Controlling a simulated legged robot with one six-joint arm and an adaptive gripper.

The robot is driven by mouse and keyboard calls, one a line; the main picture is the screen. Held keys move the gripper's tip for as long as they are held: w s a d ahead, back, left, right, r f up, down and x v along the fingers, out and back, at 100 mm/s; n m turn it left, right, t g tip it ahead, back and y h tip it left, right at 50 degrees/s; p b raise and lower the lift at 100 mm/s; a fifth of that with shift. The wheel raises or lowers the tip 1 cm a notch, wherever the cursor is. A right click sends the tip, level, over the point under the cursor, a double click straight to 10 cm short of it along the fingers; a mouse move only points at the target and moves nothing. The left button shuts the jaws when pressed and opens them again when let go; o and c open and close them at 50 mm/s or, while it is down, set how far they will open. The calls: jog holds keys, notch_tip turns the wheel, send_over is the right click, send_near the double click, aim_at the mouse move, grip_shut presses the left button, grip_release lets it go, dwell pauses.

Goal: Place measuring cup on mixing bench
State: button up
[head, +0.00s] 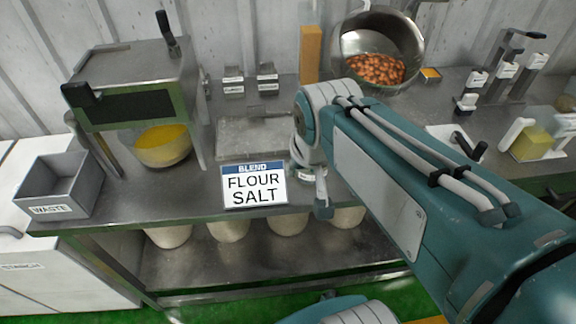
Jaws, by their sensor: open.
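The steel mixing bench (130,211) runs across the view, with a sign reading "BLEND FLOUR SALT" (254,186) at its front edge. My gripper (321,204) is open beside the sign's right side, low over the front of the bench. It is small and partly hidden by my arm, and I see nothing held in it. I cannot pick out the measuring cup for certain. A clear container with yellow contents and a white handle (532,143) stands at the far right and may be it.
A machine (137,85) with a yellow-filled bowl (162,146) under it stands at the left, beside a grey waste bin (63,187). A tilted steel drum (347,45) with brown pieces is at the back. A flat plate (255,138) lies mid-bench. Pale tubs (228,229) sit below.

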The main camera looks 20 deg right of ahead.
jog(key=s+a, duration=0.1)
jog(key=s+a+n, duration=0.1)
jog(key=s, duration=0.1)
jog(key=s+a+n+t, duration=0.1)
jog(key=s, duration=0.1)
jog(key=shift+r+y, duration=0.15)
jog(key=shift+y, duration=0.15)
dwell(0.9)
